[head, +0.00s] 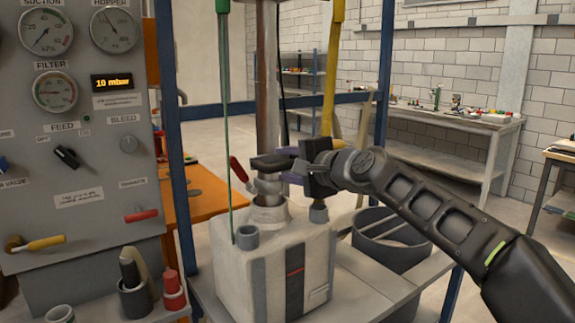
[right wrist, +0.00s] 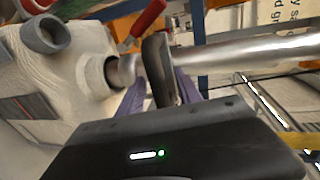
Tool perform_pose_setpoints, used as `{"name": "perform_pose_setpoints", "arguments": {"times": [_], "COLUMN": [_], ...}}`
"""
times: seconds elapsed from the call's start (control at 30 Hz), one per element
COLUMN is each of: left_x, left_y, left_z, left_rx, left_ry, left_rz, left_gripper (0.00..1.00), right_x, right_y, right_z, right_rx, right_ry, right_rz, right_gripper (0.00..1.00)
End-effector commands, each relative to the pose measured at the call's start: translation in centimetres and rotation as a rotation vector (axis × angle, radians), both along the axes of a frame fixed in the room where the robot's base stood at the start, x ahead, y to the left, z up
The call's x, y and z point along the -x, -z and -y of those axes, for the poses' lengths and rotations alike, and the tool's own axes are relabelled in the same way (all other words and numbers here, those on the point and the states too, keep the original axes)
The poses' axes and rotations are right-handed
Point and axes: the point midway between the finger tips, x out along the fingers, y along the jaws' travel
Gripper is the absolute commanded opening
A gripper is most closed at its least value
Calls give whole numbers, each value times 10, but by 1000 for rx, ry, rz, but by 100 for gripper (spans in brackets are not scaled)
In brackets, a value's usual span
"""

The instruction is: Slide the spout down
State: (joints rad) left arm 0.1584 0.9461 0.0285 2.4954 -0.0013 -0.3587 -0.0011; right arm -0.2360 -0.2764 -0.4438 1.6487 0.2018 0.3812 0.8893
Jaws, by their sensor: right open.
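The spout, a silver upright pipe (head: 267,110), comes down into the round neck of a pale box-shaped vessel (head: 262,262). It also shows in the right wrist view as a shiny tube (right wrist: 240,50). A black grip (head: 268,162) sticks out from the spout just above the neck. My right gripper (head: 288,166) is at this grip, coming from the right. In the right wrist view the purple fingers stand open on either side of the black grip (right wrist: 158,65); whether they touch it I cannot tell. My left gripper is out of view.
A grey gauge panel (head: 80,190) stands at the left. A red-handled lever (head: 239,168) is just left of the neck. A green rod (head: 224,120) and a yellow pole (head: 332,70) rise nearby. A dark round tub (head: 392,240) sits behind my right arm.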

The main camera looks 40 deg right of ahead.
Motion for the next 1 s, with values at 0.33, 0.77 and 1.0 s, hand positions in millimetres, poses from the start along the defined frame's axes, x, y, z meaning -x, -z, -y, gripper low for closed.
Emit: {"name": "perform_pose_setpoints", "arguments": {"times": [0.33, 0.77, 1.0], "left_x": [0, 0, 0], "left_y": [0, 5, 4], "left_z": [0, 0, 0], "left_rx": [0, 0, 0], "left_ry": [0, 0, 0], "left_rz": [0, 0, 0], "left_gripper": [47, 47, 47], "right_x": [14, 73, 77], "right_y": [-3, -15, -16], "right_z": [1, -1, -2], "right_rx": [-1, -1, 0], "right_ry": [2, 1, 0], "right_rz": [2, 0, 0], "right_gripper": [41, 41, 41]}}
